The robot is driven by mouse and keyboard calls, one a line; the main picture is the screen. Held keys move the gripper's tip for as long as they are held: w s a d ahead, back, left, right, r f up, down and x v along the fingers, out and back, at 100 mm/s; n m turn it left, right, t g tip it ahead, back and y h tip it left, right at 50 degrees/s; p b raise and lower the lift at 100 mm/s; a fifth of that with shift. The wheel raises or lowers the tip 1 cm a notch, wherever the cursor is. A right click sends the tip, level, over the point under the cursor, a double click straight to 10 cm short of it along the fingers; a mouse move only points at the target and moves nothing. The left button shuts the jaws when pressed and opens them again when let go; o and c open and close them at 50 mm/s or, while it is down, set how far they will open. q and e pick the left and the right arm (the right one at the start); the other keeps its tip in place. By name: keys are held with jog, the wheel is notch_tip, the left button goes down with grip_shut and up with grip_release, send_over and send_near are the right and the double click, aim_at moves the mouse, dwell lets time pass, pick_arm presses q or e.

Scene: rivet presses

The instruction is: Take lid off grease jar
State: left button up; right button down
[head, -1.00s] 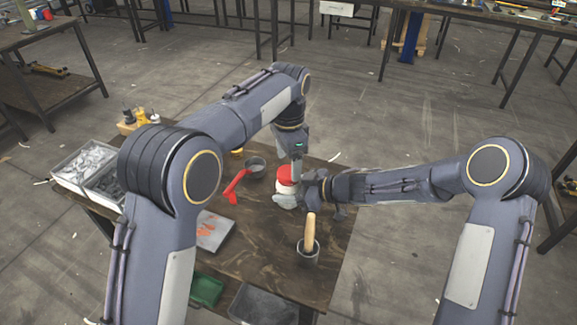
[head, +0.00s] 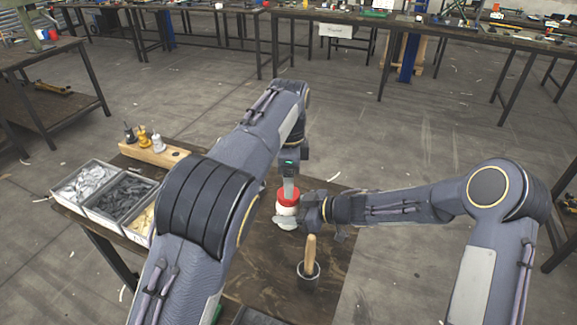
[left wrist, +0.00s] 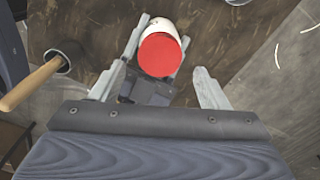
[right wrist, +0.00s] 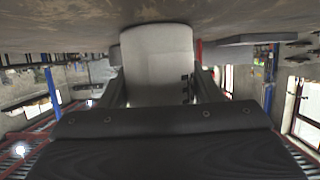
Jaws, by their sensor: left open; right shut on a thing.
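The grease jar (head: 286,209) is white with a red lid (head: 281,196). The lid is on the jar, and its red top faces the camera in the left wrist view (left wrist: 160,55). My right gripper (head: 291,221) is shut on the white jar body, which fills the space between its fingers in the right wrist view (right wrist: 157,65). My left gripper (left wrist: 159,72) is open above the lid, one finger to each side and apart from it in the picture. In the head view its fingers partly cover the lid.
A dark pot (head: 308,277) with a wooden handle stands near the jar on the brown table (head: 260,275). Parts bins (head: 118,196) and a wooden block with small bottles (head: 152,152) lie to the left. My left arm hides much of the table.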

aim_at(289, 208)
pick_arm(q)
jog(key=shift+f, duration=2.1)
jog(key=shift+c, duration=0.3)
jog(key=c, duration=1)
jog(key=n, duration=0.3)
jog(key=o, duration=1.1)
jog(key=shift+r, duration=0.1)
